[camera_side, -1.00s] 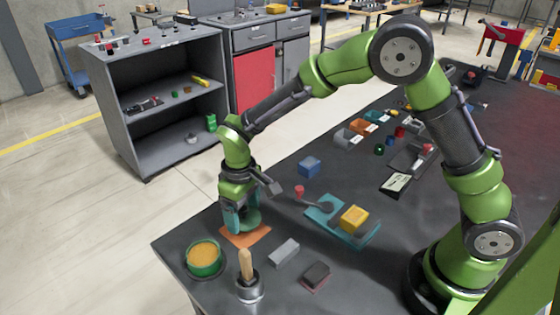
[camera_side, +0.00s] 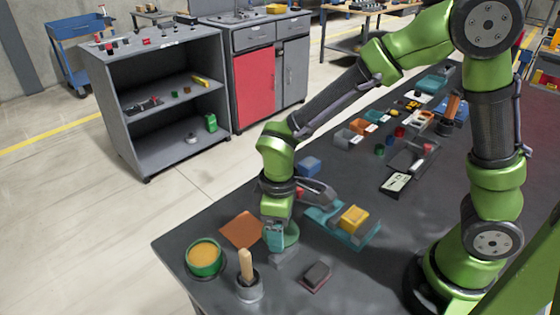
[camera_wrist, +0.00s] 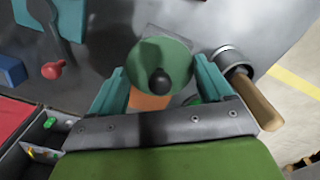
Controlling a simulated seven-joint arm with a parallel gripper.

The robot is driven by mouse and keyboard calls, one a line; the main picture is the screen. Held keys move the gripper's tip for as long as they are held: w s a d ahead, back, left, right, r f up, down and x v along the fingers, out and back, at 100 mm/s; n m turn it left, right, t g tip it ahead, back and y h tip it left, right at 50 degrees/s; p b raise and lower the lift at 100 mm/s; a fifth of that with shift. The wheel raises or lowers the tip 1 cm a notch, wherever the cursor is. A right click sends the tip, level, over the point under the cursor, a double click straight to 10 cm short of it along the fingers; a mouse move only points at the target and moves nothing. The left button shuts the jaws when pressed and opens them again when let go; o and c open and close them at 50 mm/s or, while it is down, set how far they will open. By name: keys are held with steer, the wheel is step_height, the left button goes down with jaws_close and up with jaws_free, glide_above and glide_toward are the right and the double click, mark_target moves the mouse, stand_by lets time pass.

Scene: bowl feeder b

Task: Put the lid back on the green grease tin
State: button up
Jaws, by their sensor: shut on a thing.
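The green grease tin (camera_side: 204,262) stands open at the front left of the bench in the side view, filled with yellow-orange grease. My gripper (camera_side: 281,240) is right of the tin, low over the bench. It is shut on the green lid, which shows in the wrist view as a round disc (camera_wrist: 160,55) with a black knob (camera_wrist: 159,82) between my teal fingers (camera_wrist: 160,85). In the side view, the lid (camera_side: 292,236) is partly hidden by my fingers.
An orange cloth (camera_side: 240,231) lies between tin and gripper. A wooden-handled brush (camera_side: 246,265) stands in a grey pot (camera_side: 249,290) right of the tin. A dark block (camera_side: 317,275) lies in front. A teal tray (camera_side: 357,237) holds a yellow box (camera_side: 353,219).

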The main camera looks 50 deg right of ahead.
steer(key=w+a+r+n, duration=0.2)
steer(key=w+a+n, duration=0.25)
steer(key=a, duration=0.25)
steer(key=w+a+r+n, duration=0.3)
steer(key=w+a, duration=0.2)
steer(key=a, duration=0.1)
steer(key=shift+a+f, duration=0.2)
steer(key=shift+f, duration=3.2)
steer(key=shift+f, duration=0.15)
steer(key=o, duration=0.9)
steer(key=shift+r, duration=3.5)
steer(key=shift+c, duration=0.2)
